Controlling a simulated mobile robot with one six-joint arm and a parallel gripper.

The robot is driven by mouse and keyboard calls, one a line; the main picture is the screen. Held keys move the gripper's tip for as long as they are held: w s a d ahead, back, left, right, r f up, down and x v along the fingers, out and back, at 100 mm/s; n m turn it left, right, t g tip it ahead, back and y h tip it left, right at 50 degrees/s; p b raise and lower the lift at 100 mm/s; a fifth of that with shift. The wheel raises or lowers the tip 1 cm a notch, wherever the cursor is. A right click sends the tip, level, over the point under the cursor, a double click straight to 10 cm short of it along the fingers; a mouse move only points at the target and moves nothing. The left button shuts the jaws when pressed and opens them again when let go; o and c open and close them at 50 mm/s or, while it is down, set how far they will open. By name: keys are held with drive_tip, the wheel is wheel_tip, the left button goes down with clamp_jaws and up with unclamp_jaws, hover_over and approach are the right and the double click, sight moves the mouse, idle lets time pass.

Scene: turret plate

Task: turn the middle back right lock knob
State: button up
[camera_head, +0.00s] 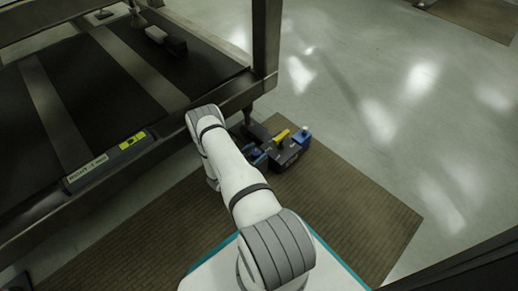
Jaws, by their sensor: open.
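I cannot make out the middle back right lock knob or any other lock knob in the head view. My white arm with grey joint covers rises from the bottom middle and bends beside the right front edge of a dark framed bench (190,118). A small dark block (165,40) lies on the far part of the bench, too small to identify.
A yellow-green label (132,141) is on the bench's front rail. A dark post (266,38) stands at its right corner. Dark equipment with yellow and blue parts (280,148) shows beside my arm, apparently on the brown mat (360,215). Open grey floor (400,110) lies right.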

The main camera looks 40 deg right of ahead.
drive_tip(key=a, duration=0.2)
drive_tip(key=a+p, duration=0.1)
drive_tip(key=a, duration=0.2)
drive_tip(key=shift+s+a, duration=0.2)
drive_tip(key=shift+a, duration=0.15)
